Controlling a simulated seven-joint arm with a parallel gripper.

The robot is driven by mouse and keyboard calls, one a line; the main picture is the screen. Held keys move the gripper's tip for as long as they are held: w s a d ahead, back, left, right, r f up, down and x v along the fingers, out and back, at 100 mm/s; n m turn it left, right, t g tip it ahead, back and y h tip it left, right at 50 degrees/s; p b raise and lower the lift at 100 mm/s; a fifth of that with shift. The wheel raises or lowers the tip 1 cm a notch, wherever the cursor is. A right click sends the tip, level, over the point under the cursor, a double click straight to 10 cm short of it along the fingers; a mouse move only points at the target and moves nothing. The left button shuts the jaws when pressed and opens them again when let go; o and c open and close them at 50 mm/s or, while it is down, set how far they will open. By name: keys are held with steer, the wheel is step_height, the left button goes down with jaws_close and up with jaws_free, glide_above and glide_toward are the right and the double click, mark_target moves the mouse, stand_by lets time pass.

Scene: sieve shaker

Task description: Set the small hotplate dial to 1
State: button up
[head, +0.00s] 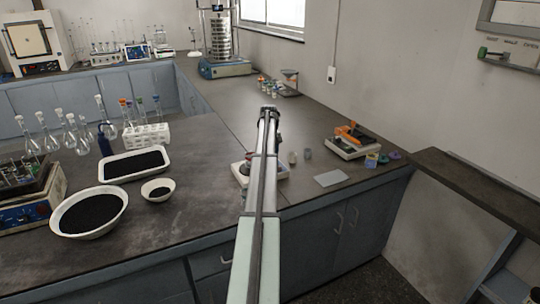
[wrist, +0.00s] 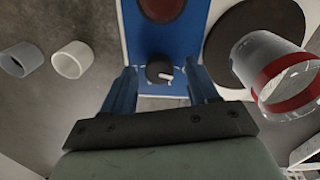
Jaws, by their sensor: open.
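In the wrist view, a small black round dial (wrist: 155,71) with a white pointer mark sits on a blue panel with white edges (wrist: 150,42). The pointer aims to the right in the picture; no numbers are readable. A dark reddish disc (wrist: 161,7) shows at the panel's upper end. My gripper (wrist: 161,74) is open, its two blue fingers on either side of the dial with gaps visible; contact is not visible. In the head view, my arm hides the gripper and dial; part of a white device (head: 276,174) shows beside the arm.
A clear vessel with a red band (wrist: 280,75) and a dark round plate (wrist: 250,30) are close on the right. Two small cups (wrist: 72,60) (wrist: 20,59) stand left. A balance-like device with orange top (head: 350,140) and a grey sheet (head: 331,178) are nearby.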

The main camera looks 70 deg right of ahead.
steer(key=c, duration=1)
steer(key=shift+c, duration=0.2)
steer(key=shift+m, duration=0.3)
steer(key=m, duration=0.9)
stand_by(0.5)
steer(key=o, duration=1)
